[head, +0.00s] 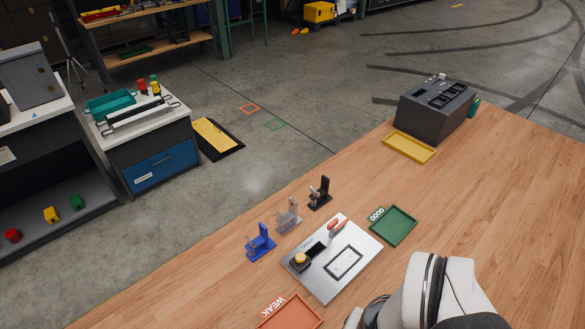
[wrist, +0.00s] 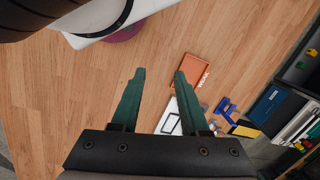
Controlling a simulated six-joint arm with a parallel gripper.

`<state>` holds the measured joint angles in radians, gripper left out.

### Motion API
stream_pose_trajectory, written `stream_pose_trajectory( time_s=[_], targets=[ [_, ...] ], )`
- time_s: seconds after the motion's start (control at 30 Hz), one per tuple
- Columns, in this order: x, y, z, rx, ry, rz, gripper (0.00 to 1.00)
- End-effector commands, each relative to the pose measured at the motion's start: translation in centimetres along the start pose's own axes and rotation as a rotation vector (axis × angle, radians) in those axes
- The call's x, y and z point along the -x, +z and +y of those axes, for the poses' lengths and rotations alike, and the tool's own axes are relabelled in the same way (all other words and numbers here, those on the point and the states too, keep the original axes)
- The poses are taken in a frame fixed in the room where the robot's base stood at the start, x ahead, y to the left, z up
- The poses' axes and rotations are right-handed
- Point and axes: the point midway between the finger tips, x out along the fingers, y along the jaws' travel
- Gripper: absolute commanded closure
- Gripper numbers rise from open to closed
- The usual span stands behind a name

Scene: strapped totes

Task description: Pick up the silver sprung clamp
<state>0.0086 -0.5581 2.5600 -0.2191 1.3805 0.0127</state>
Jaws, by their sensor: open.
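The silver sprung clamp (head: 288,217) stands on the wooden table in the head view. It is in a row between a blue clamp (head: 260,243) and a black clamp (head: 320,194), left of the grey metal plate (head: 345,285). My gripper (wrist: 160,73) shows in the wrist view with two green fingers apart and nothing between them. In that view the blue clamp (wrist: 225,108) lies right of the fingers, and I cannot clearly make out the silver clamp. In the head view my arm is at the bottom right, away from the clamps, and my fingers are hidden.
An orange tray (head: 290,313) marked WEAK lies at the table's front, and a green tray (head: 394,226) lies right of the plate. The plate bears a yellow-topped part and a red-handled item. A yellow tray (head: 408,147) and dark machine (head: 436,112) stand farther back.

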Motion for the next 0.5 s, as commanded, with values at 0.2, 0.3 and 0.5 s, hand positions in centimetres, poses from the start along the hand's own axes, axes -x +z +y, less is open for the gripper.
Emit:
stream_pose_trajectory(
  time_s=[0.2, 0.3, 0.5],
  targets=[
    [0.3, -0.4, -0.3, 0.013, 0.001, 0.000, 0.55],
    [2.5, -4.0, -2.6, 0.126, 0.016, 0.000, 0.55],
    [4.8, -18.9, -13.4, 0.597, 0.077, 0.002, 0.55]
  ],
)
